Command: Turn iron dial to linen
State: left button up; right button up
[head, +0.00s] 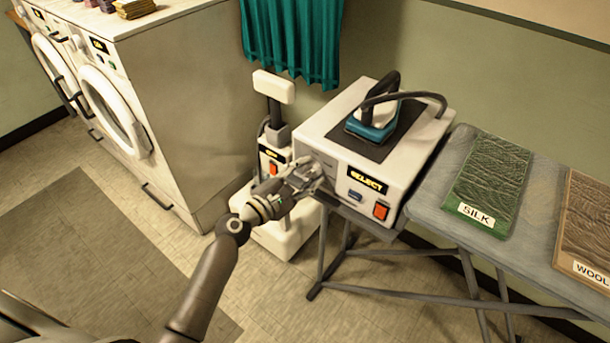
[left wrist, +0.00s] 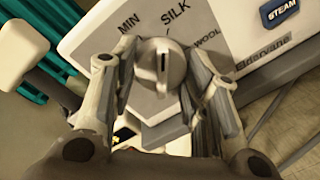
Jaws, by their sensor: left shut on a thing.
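The steam iron station (head: 335,115) is a white box on the ironing board, with the blue iron (head: 371,125) resting on its dark top plate. My left gripper (head: 313,178) is at the left of its front face, covering the dial in the head view. In the left wrist view the grey round dial (left wrist: 163,62) sits between the two fingers, which are shut on its sides. Its dark slot points upward, roughly towards SILK; the exact setting is hard to tell. MIN, SILK and WOOL show around it. No LINEN label is visible. My right gripper is out of view.
A white upright appliance (head: 274,88) stands close left. Silk (head: 489,180) and wool (head: 590,225) cloths lie on the board.

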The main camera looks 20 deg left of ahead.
pick_arm(q)
jog(key=m, duration=0.4)
jog(key=shift+r+y, duration=0.1)
jog(key=shift+y, duration=0.2)
jog(key=m, duration=0.5)
jog(key=shift+d+r+m+y+p, duration=0.1)
jog(key=shift+m+y+p, duration=0.2)
jog(key=shift+p, duration=0.1)
jog(key=m+p, duration=0.2)
jog(key=m, duration=0.3)
jog(key=shift+m+t, duration=0.3)
jog(key=shift+m, duration=0.1)
jog(key=m+p, duration=0.1)
jog(key=m, duration=0.2)
jog(key=shift+s+d+y, duration=0.1)
jog(key=shift+y, duration=0.3)
jog(key=shift+m+p, duration=0.55)
jog(key=shift+m, duration=0.85)
jog(key=shift+f+t, duration=0.2)
jog(key=shift+t, duration=0.1)
jog(key=o, duration=1)
jog(key=shift+o, duration=0.2)
jog(key=shift+r, duration=0.1)
